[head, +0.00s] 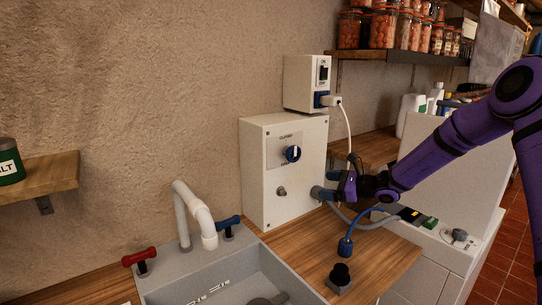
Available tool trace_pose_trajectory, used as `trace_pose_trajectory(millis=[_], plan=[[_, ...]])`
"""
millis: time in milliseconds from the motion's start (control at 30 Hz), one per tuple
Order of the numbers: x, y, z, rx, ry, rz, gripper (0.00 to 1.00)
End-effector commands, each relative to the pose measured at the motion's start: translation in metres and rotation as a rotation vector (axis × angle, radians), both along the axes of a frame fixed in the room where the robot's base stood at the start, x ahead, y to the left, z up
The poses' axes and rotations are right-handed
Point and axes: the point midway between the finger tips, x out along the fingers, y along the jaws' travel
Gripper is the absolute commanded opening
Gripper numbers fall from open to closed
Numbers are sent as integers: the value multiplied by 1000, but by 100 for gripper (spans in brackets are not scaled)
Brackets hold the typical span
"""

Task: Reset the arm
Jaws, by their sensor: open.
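My purple arm reaches in from the right edge in the head view. My gripper (328,186) is at its end, in front of the lower right side of a white wall box (258,185). It points left, its jaws are open, and I see nothing held between them.
A grey sink (185,290) with a red-handled tap (140,258) and a blue-handled tap (229,224) is at the front. A blue hose connector (346,246) and a black knob (340,274) are on the wooden counter (385,268). A jar shelf (420,57) hangs behind.

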Motion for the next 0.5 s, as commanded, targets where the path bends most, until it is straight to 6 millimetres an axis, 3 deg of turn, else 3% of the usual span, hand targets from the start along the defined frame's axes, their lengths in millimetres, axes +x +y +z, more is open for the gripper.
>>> trace_pose_trajectory(millis=[100, 500], plan=[[-29, 13, 29, -131, -82, 109, 86], [-134, 29, 100, -545, -321, 436, 86]])
